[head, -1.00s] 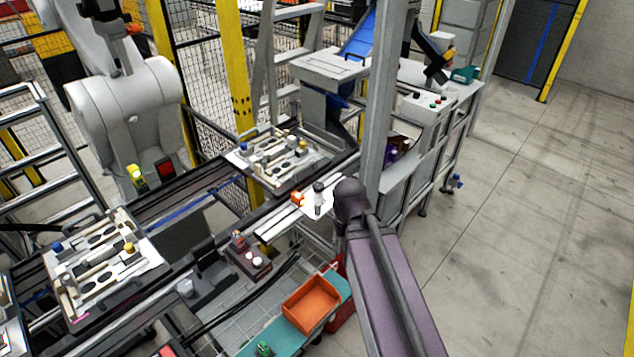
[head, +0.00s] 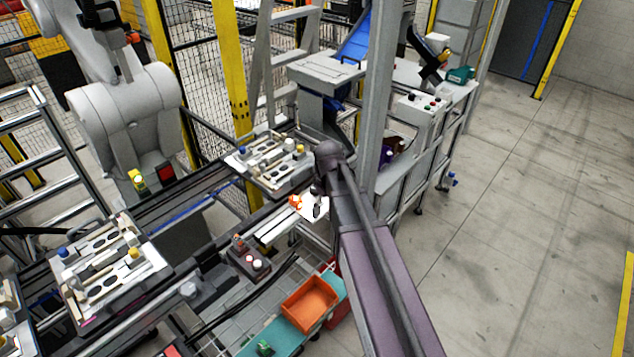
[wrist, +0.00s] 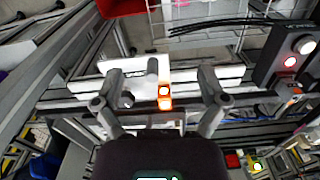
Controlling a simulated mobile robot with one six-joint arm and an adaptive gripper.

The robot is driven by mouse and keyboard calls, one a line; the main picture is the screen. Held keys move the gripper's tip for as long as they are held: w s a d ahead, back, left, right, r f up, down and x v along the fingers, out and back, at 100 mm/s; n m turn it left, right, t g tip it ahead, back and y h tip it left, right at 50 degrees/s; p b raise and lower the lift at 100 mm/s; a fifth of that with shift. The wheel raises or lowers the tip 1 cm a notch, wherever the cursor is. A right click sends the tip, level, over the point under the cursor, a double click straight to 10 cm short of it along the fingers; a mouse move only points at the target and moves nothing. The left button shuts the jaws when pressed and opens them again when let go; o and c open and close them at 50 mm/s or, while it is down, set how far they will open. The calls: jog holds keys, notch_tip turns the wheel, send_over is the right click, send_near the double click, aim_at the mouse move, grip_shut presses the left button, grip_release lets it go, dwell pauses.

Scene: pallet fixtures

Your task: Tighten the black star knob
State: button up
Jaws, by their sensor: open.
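My gripper (wrist: 160,74) is open and empty in the wrist view, its two grey fingers spread apart above a white plate (wrist: 195,77). A dark grey upright post (wrist: 153,69) stands on the plate between the fingers, apart from them. An orange piece (wrist: 165,101) with a bright light sits beside the post. I cannot make out a star shape, so I cannot tell which part is the black star knob. In the head view the white plate (head: 318,209) and the orange piece (head: 296,202) show beside the rail; my arm hides part of that spot.
A pallet fixture (head: 243,158) lies behind on the conveyor, another (head: 150,277) at the left. A button box (head: 247,259) stands left of the plate. An orange bin (head: 309,303) is below. A grey post (head: 376,100) rises close to my arm. The floor at right is clear.

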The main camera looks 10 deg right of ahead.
jog(key=w+r+n+p, duration=0.2)
jog(key=w+r+n, duration=0.1)
jog(key=w, duration=0.5)
jog(key=w+r+n+p, duration=0.2)
jog(key=w+n, duration=0.3)
jog(key=w, duration=0.3)
jog(key=shift+w+r+p, duration=0.15)
jog(key=shift+r+p, duration=0.2)
jog(key=shift+r, duration=0.05)
jog(key=shift+f, duration=0.1)
notch_tip(320, 180, down, 14)
jog(key=b, duration=1.3)
jog(key=shift+r+b, duration=0.2)
jog(key=shift+b, duration=0.2)
jog(key=shift+c, duration=0.2)
